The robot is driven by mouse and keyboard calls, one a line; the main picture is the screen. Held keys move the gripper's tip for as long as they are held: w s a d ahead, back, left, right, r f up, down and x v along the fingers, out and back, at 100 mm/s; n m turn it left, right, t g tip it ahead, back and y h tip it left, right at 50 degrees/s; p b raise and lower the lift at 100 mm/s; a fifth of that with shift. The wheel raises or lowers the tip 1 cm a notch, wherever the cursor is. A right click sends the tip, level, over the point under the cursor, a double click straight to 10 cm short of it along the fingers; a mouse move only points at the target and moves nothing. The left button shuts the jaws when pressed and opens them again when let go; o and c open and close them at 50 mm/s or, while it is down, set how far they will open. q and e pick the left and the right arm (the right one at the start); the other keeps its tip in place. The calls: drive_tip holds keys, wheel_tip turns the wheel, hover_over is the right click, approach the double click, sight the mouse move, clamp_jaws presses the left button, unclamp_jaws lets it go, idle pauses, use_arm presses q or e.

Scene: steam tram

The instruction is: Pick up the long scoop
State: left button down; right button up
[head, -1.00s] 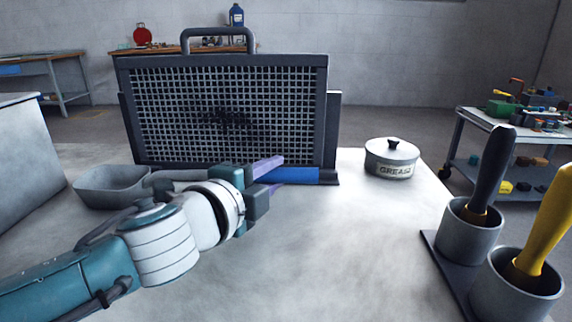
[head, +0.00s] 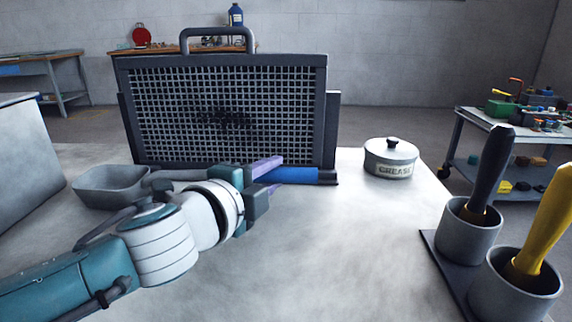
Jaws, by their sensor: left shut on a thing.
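The long scoop lies along the near side of a framed mesh screen. Its grey bowl (head: 108,184) is at the left and its blue grip (head: 295,175) at the right, with a dark end. My left gripper (head: 265,177), with purple fingers, reaches in from the left and is shut on the scoop at the blue grip. The gripper and wrist hide part of the handle between bowl and grip. I cannot tell whether the scoop touches the table. My right gripper is not in view.
The mesh screen (head: 230,115) stands upright right behind the scoop. A lidded grease tin (head: 390,160) is to the right. Two grey cups (head: 468,228) with black and yellow handles stand at the front right. The middle of the pale table (head: 330,250) is clear.

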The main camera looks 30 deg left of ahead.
use_arm(q)
drive_tip(key=shift+r+p, duration=0.5)
drive_tip(key=shift+r, duration=0.15)
wheel_tip(320, 180, up, 17)
drive_tip(key=p, duration=0.9)
drive_tip(key=shift+f, duration=0.1)
